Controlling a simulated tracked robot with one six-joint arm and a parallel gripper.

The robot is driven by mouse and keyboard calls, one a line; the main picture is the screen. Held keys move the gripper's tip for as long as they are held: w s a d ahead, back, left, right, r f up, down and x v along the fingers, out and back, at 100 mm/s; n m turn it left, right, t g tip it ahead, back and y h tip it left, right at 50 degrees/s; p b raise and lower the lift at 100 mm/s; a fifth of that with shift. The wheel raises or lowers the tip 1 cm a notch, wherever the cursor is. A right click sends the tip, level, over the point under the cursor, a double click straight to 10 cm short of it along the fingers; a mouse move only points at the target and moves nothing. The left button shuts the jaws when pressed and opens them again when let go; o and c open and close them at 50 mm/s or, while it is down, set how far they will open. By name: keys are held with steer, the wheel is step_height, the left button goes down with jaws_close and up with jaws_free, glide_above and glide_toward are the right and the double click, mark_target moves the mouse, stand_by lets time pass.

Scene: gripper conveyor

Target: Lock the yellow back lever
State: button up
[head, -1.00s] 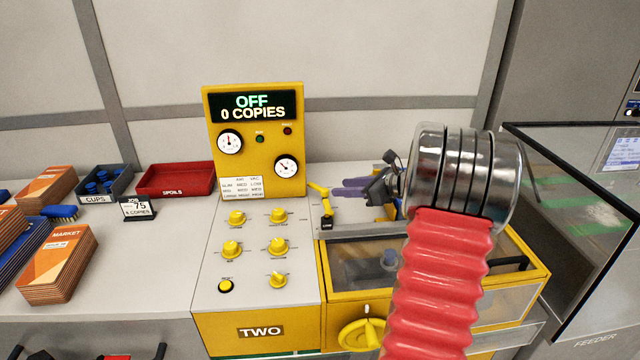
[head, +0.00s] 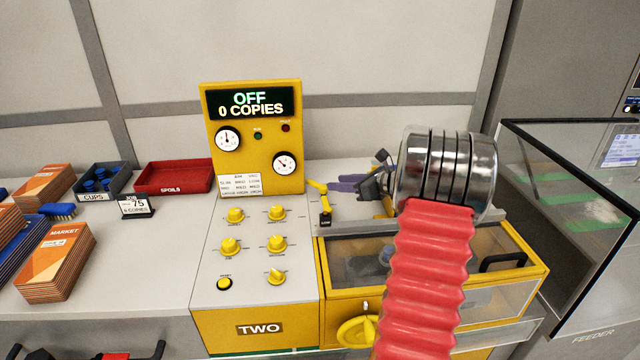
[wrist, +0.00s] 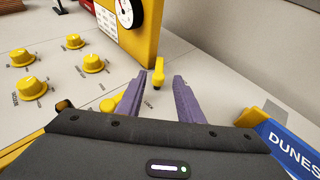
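The yellow back lever (head: 319,188) stands just right of the yellow display panel, at the back of the machine. My gripper (wrist: 160,84) is open, with two purple fingers apart and nothing held. In the head view my gripper (head: 342,186) is just right of the lever, partly hidden by my wrist.
The yellow control panel (head: 254,150) with gauges reads OFF, 0 COPIES. Several yellow knobs (head: 277,243) stand on the deck left of the lever. A clear-lidded yellow compartment (head: 340,302) is in front. A blue stack (wrist: 285,150) lies at the right in the wrist view.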

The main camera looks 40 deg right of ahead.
mark_target(315, 183)
steer(key=x, duration=0.9)
steer(key=shift+w+f, duration=0.15)
steer(key=shift+w, duration=0.05)
jaws_close()
stand_by(0.3)
